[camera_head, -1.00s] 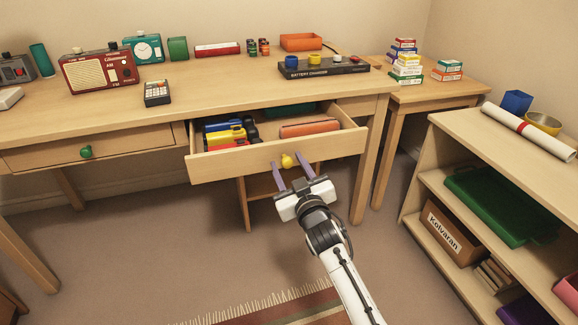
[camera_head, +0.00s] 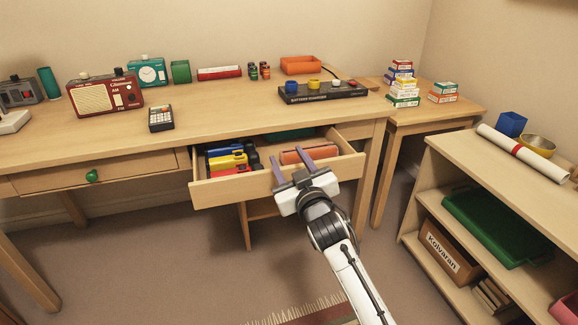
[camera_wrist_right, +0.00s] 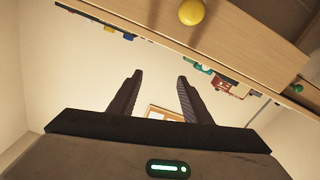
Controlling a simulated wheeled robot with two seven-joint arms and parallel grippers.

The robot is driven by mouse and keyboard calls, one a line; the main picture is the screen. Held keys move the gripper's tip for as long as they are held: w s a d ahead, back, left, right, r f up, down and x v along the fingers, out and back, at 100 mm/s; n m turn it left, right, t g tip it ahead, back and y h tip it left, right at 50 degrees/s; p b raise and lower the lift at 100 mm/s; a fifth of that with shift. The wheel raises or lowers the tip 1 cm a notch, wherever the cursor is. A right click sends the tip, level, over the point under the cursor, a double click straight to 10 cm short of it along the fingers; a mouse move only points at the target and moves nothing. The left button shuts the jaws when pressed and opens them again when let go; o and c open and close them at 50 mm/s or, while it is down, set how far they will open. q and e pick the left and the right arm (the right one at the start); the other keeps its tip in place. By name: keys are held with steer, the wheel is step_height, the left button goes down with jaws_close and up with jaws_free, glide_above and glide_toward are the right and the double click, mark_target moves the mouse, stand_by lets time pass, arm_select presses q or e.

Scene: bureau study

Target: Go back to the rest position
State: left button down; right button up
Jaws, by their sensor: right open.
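My right gripper (camera_head: 289,158) is open and empty at the front of the pulled-out desk drawer (camera_head: 225,192). In the head view its purple fingers overlap the drawer's front panel and top edge. The yellow drawer knob is hidden there behind the gripper. In the right wrist view the gripper's two dark fingers (camera_wrist_right: 155,95) stand apart with nothing between them. The yellow knob (camera_wrist_right: 192,12) shows at the top of that view, clear of the fingers. My left gripper is not in view.
The open drawer holds red, yellow and blue items and an orange-brown case (camera_head: 308,155). The desk (camera_head: 220,125) carries a red radio (camera_head: 105,95), a calculator (camera_head: 161,118) and a battery charger (camera_head: 323,93). A shelf unit (camera_head: 480,170) stands at right. The floor at left is clear.

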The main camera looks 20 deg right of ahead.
stand_by(0.3)
steer(key=s+a+f+g+y, duration=0.25)
steer(key=s+f+g, duration=0.25)
steer(key=s+f, duration=1.6)
steer(key=s+a+f+g+y, duration=0.1)
steer(key=s+a+f+g, duration=0.1)
steer(key=s, duration=0.6)
steer(key=s+a+f+g, duration=0.2)
steer(key=s, duration=0.7)
arm_select(q)
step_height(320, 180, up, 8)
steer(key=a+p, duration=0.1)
steer(key=p, duration=1.3)
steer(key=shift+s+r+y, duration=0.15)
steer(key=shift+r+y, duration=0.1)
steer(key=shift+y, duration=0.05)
arm_select(e)
step_height(320, 180, up, 8)
steer(key=shift+s+d, duration=0.3)
steer(key=shift+d, duration=0.15)
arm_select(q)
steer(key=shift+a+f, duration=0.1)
